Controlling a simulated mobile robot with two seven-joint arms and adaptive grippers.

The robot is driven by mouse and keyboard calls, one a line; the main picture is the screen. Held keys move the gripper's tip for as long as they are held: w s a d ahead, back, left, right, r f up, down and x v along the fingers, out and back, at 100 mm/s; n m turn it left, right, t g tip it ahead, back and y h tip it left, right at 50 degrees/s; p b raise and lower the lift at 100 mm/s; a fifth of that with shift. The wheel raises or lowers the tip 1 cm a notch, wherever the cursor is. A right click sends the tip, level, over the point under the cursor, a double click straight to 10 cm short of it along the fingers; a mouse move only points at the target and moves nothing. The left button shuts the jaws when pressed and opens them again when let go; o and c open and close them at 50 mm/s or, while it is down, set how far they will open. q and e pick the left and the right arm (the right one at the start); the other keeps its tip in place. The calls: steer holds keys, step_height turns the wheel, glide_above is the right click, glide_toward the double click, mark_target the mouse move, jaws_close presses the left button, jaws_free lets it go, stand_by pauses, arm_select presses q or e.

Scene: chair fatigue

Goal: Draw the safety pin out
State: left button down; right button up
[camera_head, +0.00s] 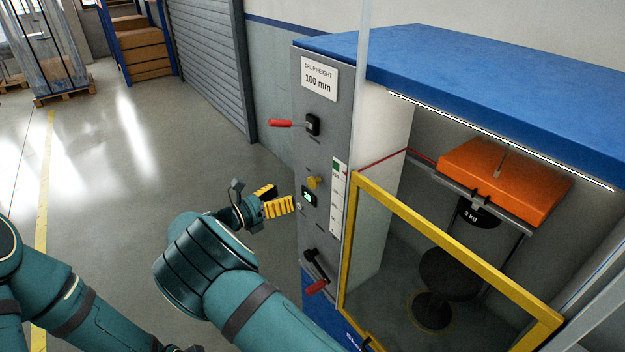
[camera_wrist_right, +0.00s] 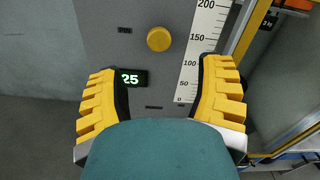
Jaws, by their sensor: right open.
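A round yellow knob (camera_head: 314,182) sticks out of the grey control panel, between the upper red-handled lever and the small display.
The panel has a display (camera_head: 309,197) reading 25, an upper red lever (camera_head: 281,123) and a lower red lever (camera_head: 317,288). A yellow-framed guard (camera_head: 440,232) fronts an orange block (camera_head: 500,180) above a round dark seat (camera_head: 450,273). Floor left of the panel is clear.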

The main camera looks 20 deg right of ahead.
mark_target(310, 183)
steer(key=x, duration=1)
steer(key=shift+w+d+f, duration=0.1)
steer(key=shift+w+d, duration=0.1)
steer(key=shift+d, duration=0.1)
steer(key=shift+o, duration=0.2)
jaws_close()
steer(key=p+v, duration=0.1)
steer(key=v, duration=0.6)
steer(key=shift+a, duration=0.1)
